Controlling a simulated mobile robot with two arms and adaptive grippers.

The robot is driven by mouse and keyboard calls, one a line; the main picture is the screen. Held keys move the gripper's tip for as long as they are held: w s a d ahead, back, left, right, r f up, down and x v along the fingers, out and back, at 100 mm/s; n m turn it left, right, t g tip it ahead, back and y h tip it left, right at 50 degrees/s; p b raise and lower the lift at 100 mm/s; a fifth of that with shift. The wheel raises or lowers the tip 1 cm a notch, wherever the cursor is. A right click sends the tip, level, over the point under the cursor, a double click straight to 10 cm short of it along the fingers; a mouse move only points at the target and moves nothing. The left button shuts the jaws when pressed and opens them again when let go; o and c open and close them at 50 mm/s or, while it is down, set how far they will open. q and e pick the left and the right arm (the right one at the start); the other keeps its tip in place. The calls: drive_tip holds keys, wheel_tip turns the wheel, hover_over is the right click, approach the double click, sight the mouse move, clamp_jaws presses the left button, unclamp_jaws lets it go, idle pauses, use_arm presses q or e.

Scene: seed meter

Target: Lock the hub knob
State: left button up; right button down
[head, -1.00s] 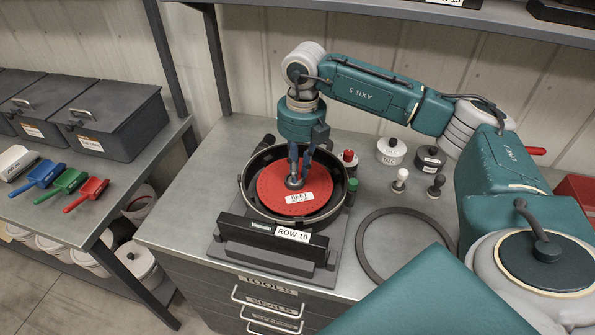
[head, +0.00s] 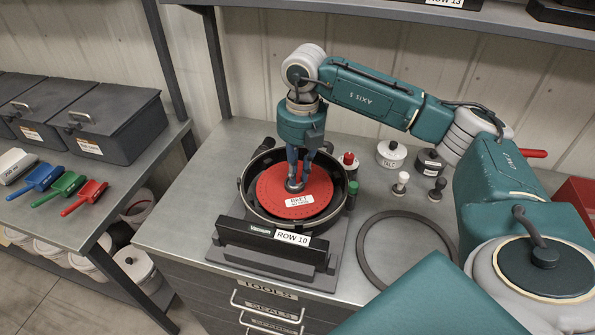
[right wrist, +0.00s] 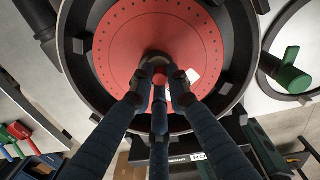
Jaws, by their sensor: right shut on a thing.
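The meter housing (head: 251,207) is a round black bowl on the bench, with a red seed plate (head: 272,194) lying flat in it. A white label (head: 299,201) sits on the plate's near side. The hub knob (head: 294,187) is at the plate's centre, a small grey piece with some red showing in the right wrist view (right wrist: 159,78). My right gripper (head: 296,180) points straight down and its blue fingers are closed around the knob. The fingers hide much of the knob, so its lock position cannot be read. My left gripper is out of view.
A black bar labelled ROW 10 (head: 270,238) stands in front of the housing. Red-topped (head: 348,160) and green-topped (head: 353,187) pieces stand close at its right. A dark ring (head: 366,256), a white talc pot (head: 391,153) and small stampers lie further right.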

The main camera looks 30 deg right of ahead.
sight(300, 176)
drive_tip(key=c, duration=1.7)
unclamp_jaws()
drive_tip(key=r, duration=1.2)
drive_tip(key=shift+s+d, duration=0.2)
